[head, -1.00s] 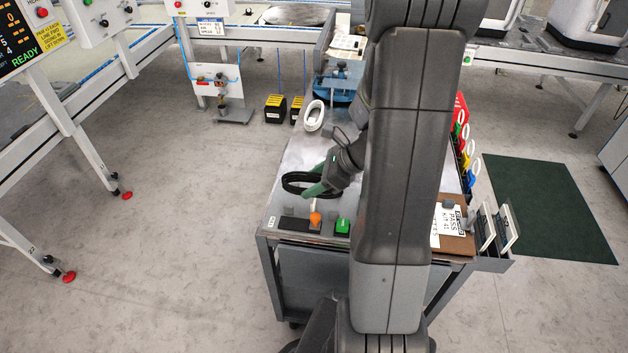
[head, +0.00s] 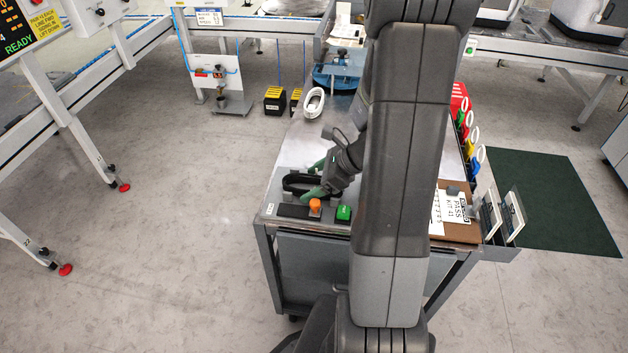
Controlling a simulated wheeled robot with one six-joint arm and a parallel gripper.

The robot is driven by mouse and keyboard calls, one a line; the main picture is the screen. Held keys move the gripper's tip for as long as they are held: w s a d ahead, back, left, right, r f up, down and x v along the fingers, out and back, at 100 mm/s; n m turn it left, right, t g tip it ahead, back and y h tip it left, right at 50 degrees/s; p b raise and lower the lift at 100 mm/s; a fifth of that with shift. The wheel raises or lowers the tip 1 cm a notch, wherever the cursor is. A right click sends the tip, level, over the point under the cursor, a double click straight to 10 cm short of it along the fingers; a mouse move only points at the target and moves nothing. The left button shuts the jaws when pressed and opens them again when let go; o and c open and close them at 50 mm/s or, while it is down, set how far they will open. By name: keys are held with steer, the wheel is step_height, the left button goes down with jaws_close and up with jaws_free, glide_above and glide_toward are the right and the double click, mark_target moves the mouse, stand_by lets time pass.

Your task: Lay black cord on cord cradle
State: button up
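The black cord (head: 290,184) is a coil near the front left of the grey cart top. My gripper (head: 315,180) is at the coil's right side, with its green-tipped fingers visibly apart. The fingers look open, one at the coil's far side and one at its near side; whether they still touch it is hard to tell. The coil sits low, at about the level of the cart top. The cord cradle cannot be made out clearly; dark parts under and around the coil may belong to it.
Coloured holders (head: 469,140) line the right side. My arm hides the cart's middle.

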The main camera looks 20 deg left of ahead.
steer(key=p+v, duration=0.2)
steer(key=v, duration=1.1)
steer(key=shift+d+r, duration=0.25)
steer(key=shift+r, duration=0.05)
steer(key=b+x, duration=0.2)
steer(key=x, duration=1.2)
steer(key=shift+d, duration=0.1)
step_height(320, 180, up, 3)
steer(key=shift+w+f+p, duration=0.1)
steer(key=shift+f+p, duration=0.1)
steer(key=shift+p, duration=0.75)
steer(key=shift+r+p, duration=0.5)
steer(key=shift+r, duration=0.3)
